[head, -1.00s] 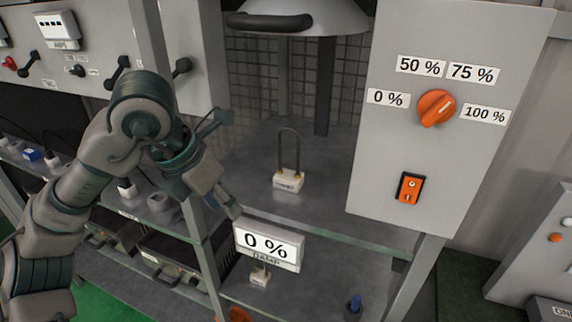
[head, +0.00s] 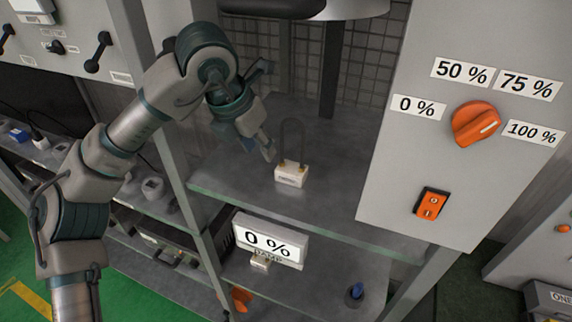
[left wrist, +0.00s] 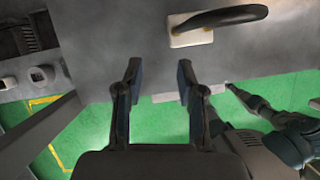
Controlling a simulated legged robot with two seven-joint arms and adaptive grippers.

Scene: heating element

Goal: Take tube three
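A U-shaped dark tube on a small white base (head: 291,176) stands upright on the upper shelf (head: 340,205). Its label is too small to read. My left gripper (head: 268,151) is just left of the tube in the head view, apart from its base. In the left wrist view the left gripper (left wrist: 158,72) is open and empty, its two fingers well apart. There the tube's white base (left wrist: 190,38) and dark loop (left wrist: 225,17) lie beyond the fingertips, up and to the right. A part of what looks like my right arm shows at the lower right; its fingers are unclear.
A panel with an orange knob (head: 475,124) and an orange switch (head: 431,204) stands at the right. A dark-rimmed hood hangs above the tube. A 0 % display (head: 268,241) sits below the shelf's front edge. A frame post stands left of the shelf.

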